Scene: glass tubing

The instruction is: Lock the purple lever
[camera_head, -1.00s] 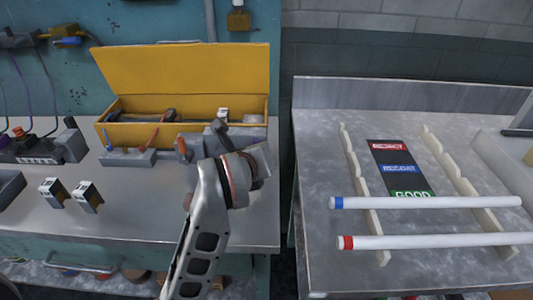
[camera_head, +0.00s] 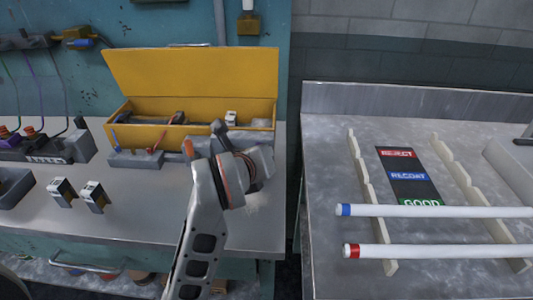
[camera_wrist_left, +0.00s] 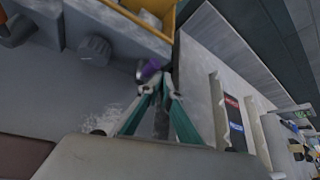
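A dark grey knob (camera_wrist_left: 95,50) stands to the left of the lever. In the head view my left gripper (camera_head: 218,138) is over the right part of the left bench, and my arm hides the lever there. My right gripper is not in view.
An open yellow box (camera_head: 190,75) stands at the back of the left bench (camera_head: 130,215). A grey block with small blue and red levers (camera_head: 135,158) sits before it. White tubes (camera_head: 440,211) lie across notched rails (camera_head: 360,160) on the right table, across a gap.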

